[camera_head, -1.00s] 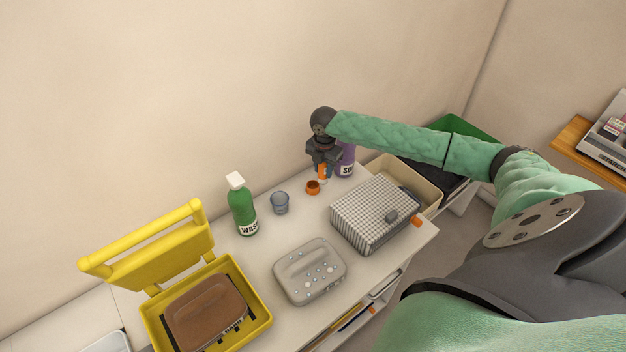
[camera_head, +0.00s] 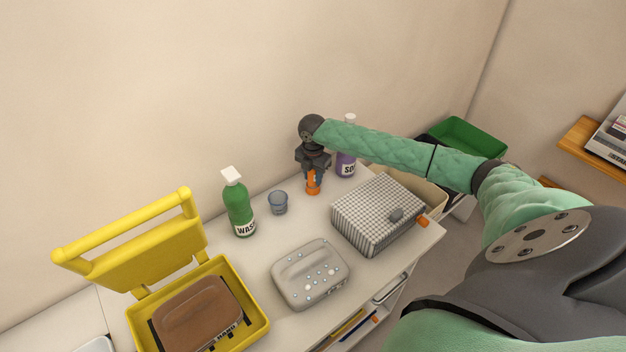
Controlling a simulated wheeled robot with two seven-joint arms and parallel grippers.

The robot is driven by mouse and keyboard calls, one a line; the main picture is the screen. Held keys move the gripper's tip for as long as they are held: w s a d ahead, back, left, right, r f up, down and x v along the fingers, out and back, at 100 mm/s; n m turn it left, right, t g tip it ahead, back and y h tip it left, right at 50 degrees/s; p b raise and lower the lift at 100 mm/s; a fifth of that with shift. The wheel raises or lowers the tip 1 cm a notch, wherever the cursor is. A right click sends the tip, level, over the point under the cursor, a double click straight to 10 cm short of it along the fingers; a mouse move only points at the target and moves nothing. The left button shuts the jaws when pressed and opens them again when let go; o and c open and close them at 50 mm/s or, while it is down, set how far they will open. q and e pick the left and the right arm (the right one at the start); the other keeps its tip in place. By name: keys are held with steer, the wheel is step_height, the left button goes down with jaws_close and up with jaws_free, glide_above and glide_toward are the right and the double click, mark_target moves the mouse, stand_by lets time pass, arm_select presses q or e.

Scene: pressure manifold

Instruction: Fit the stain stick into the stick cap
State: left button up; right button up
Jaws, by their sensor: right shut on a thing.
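My right gripper (camera_head: 313,175) points down over the back of the white table, shut on the orange stain stick (camera_head: 312,180). Most of the stick is hidden between the fingers. The orange stick cap (camera_head: 313,190) stands on the table directly below the stick. The two overlap in view with no gap between them. I cannot tell how deep the stick sits in the cap. My left gripper is not in view.
A blue-grey cup (camera_head: 278,202) and a green wash bottle (camera_head: 238,205) stand left of the cap. A purple bottle (camera_head: 346,163) stands close on the right. A checkered box (camera_head: 378,215), a grey case (camera_head: 311,273) and an open yellow box (camera_head: 255,333) are nearer me.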

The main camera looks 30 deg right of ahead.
steer(key=shift+s, duration=0.1)
steer(key=shift+f, duration=0.1)
steer(key=o, duration=1)
